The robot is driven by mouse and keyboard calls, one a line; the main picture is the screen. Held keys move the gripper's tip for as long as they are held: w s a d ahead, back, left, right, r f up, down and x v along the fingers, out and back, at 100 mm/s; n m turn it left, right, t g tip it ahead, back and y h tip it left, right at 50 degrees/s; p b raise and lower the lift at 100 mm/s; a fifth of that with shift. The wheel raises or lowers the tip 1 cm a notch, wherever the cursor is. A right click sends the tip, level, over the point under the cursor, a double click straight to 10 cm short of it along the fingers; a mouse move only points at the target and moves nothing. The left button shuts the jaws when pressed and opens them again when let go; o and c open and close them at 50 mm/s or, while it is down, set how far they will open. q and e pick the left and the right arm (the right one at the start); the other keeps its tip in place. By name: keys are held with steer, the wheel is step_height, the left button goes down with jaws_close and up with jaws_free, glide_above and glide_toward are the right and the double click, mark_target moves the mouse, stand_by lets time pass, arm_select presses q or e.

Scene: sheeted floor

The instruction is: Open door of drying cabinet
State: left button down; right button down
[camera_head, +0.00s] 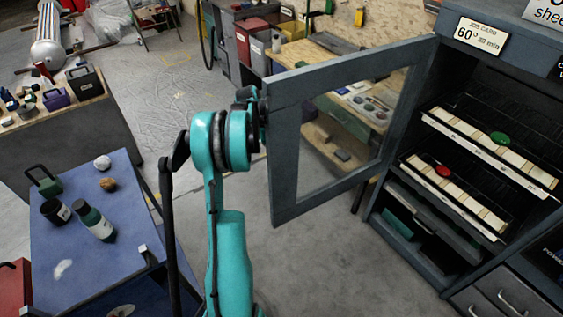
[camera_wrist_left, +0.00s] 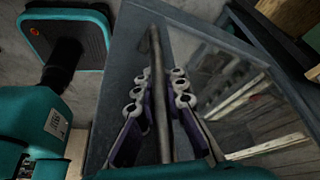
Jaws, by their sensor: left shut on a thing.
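The drying cabinet (camera_head: 455,75) stands at the right in the head view. Its grey-framed, glazed door (camera_head: 285,150) stands wide open, swung out to the left, and the inside shows. My left gripper (camera_head: 254,100) is at the door's free edge in the head view, mostly hidden behind my teal wrist. In the left wrist view my left gripper (camera_wrist_left: 160,90) has its fingers on both sides of a long bar handle (camera_wrist_left: 155,45) on the door frame (camera_wrist_left: 125,60) and is shut on it. My right gripper is in neither view.
Inside the cabinet are pull-out racks (camera_head: 480,150) with a green item (camera_head: 500,138) and a red item (camera_head: 443,171). A blue table (camera_head: 80,245) with bottles stands at the left. Bare floor (camera_head: 325,250) lies in front of the cabinet. A workbench (camera_head: 310,55) stands behind the door.

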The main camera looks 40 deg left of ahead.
arm_select(q)
steer(key=shift+s+a, duration=0.3)
steer(key=shift+s, duration=0.1)
steer(key=c, duration=1.9)
jaws_free()
steer(key=o, duration=0.3)
steer(key=shift+s+a+r, duration=0.1)
steer(key=shift+s+a, duration=0.05)
steer(key=shift+s, duration=0.15)
steer(key=shift+w, duration=0.1)
steer(key=v, duration=1.2)
